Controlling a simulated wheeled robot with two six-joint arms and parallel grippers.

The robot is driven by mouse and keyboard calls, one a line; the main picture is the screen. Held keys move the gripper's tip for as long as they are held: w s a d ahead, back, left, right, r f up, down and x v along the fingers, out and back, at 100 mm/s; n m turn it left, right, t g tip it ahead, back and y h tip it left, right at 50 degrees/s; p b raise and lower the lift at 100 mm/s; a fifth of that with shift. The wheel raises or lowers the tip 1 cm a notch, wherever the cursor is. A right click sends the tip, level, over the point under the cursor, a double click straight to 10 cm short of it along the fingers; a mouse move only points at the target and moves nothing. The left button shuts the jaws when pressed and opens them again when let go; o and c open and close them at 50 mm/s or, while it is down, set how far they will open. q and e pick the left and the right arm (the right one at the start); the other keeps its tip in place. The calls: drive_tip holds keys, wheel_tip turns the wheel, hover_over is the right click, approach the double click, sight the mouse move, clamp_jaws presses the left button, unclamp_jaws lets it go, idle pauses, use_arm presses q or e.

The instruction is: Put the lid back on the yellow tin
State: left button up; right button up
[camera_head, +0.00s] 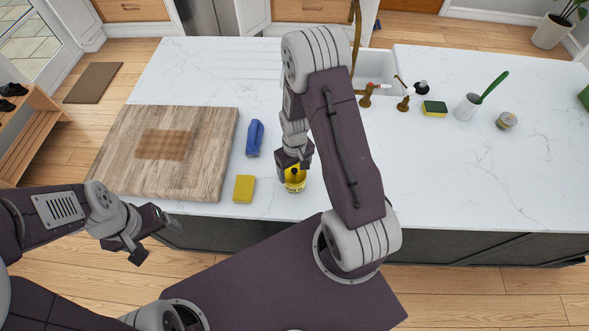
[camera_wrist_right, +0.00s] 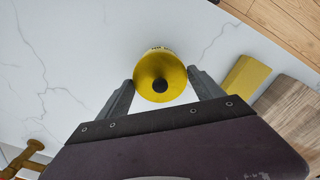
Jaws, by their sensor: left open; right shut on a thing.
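The yellow tin (camera_head: 295,185) stands near the front edge of the white counter, partly hidden by my right gripper (camera_head: 293,165). In the right wrist view, a round yellow lid (camera_wrist_right: 150,67) with a black knob lies between the two fingers of my right gripper (camera_wrist_right: 161,82), which is shut on it. The lid is over the tin, with a bit of dark lettering showing behind its far rim. I cannot tell whether the lid is seated or slightly above the tin. My left gripper (camera_head: 150,235) is open and empty, in front of the counter's edge.
A yellow sponge (camera_head: 244,189) and a blue object (camera_head: 255,138) lie left of the tin. A large wooden board (camera_head: 215,150) covers the left of the counter. A sink (camera_head: 375,65) with brass taps is behind. The counter's right middle is clear.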

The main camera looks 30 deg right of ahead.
idle(0.3)
drive_tip(key=o, duration=1.5)
drive_tip(key=shift+r, duration=0.1)
wheel_tip(320, 180, up, 7)
drive_tip(key=p, duration=0.6)
clamp_jaws()
drive_tip(key=shift+f, duration=0.25)
idle(0.4)
